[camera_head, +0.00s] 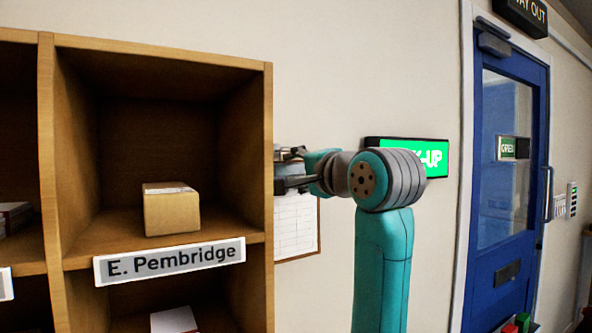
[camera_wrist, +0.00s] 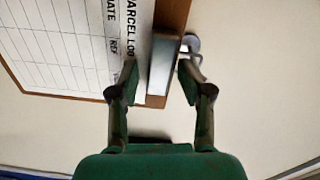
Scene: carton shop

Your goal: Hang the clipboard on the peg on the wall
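The clipboard (camera_head: 296,225) is upright against the wall, just right of the wooden shelving in the head view. Its left part and top are hidden by the shelving and my gripper. In the wrist view its printed sheet (camera_wrist: 62,45) and brown board fill the upper left, with a silver clip (camera_wrist: 158,68) along the top edge. A round metal piece (camera_wrist: 192,42) sits beside the clip; I cannot tell whether it is the peg or whether the board hangs on it. My gripper (camera_wrist: 159,72) is open, its fingertips on either side of the clip, with a visible gap on the right. The gripper also shows in the head view (camera_head: 284,170).
Wooden shelving (camera_head: 268,130) stands close on the left, holding a small carton (camera_head: 171,212) above an "E. Pembridge" label. A green lit sign (camera_head: 433,157) is on the wall behind my arm. A blue door (camera_head: 500,260) is at right. The wall between is bare.

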